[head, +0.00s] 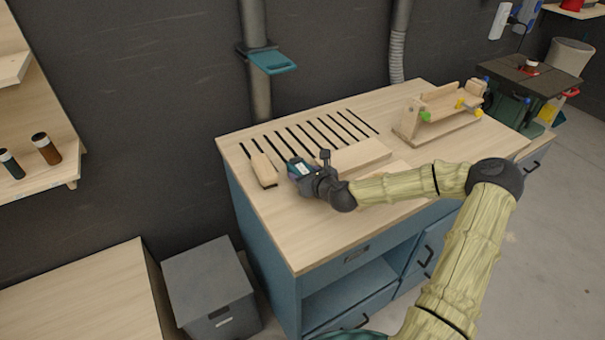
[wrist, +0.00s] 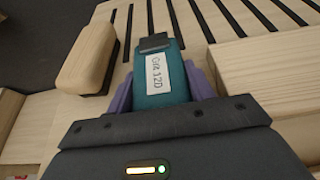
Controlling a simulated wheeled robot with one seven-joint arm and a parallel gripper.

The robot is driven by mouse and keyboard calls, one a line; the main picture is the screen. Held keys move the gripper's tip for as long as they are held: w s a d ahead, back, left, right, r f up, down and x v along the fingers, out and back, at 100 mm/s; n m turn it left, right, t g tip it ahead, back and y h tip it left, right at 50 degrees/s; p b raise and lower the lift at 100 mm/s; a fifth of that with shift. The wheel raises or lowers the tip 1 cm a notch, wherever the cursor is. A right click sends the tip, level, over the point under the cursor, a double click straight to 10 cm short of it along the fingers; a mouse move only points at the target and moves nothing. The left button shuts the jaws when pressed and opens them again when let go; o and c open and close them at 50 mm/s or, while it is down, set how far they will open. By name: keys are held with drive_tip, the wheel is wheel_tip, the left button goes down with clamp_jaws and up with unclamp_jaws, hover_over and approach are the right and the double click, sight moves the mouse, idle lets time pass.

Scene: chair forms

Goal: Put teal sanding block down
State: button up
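The teal sanding block (wrist: 159,94) has a white label reading what looks like "Grit 120" and a dark end. In the wrist view it sits between the purple fingers of my gripper (wrist: 160,92), which are closed against its two sides. In the head view the block (head: 298,167) is at the end of my arm, over the left part of the wooden workbench top (head: 290,235), near the slots. I cannot tell whether its underside touches the bench. Its lower part is hidden.
A wood-and-dark block (head: 264,170) lies just left of the teal block; it also shows in the wrist view (wrist: 87,58). Light wooden boards (head: 358,155) lie to the right. A wooden jig (head: 437,112) stands at the back right. The front left bench top is clear.

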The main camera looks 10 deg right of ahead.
sight(304, 170)
drive_tip(key=shift+c, duration=1)
wheel_tip(304, 170, up, 10)
